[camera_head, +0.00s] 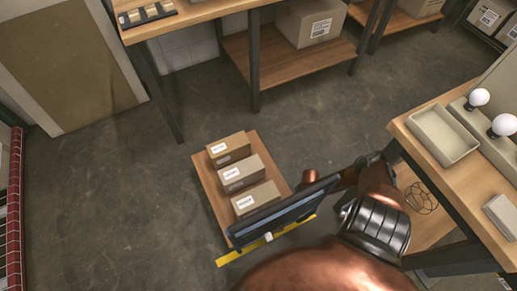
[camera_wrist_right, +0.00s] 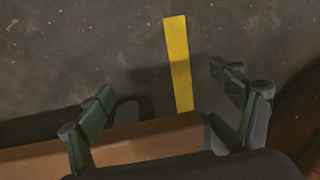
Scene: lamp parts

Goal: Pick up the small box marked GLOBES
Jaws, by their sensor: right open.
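Three small brown cardboard boxes with white labels stand in a row on a low wooden platform (camera_head: 207,190) in the head view: a far box (camera_head: 229,148), a middle box (camera_head: 241,173) and a near box (camera_head: 256,198). Their label print is too small to read, so I cannot tell which is marked GLOBES. My right gripper (camera_wrist_right: 163,85) is open and empty in the right wrist view, above the floor and the platform's edge. No box shows between its fingers. I cannot make out its fingertips in the head view. My left gripper is not in view.
A yellow floor strip (camera_head: 235,257) lies by the platform's near end; it also shows in the wrist view (camera_wrist_right: 178,65). A dark panel (camera_head: 290,211) covers part of that end. A right-hand bench holds a tray (camera_head: 441,136) and bulbs. Floor left of the platform is clear.

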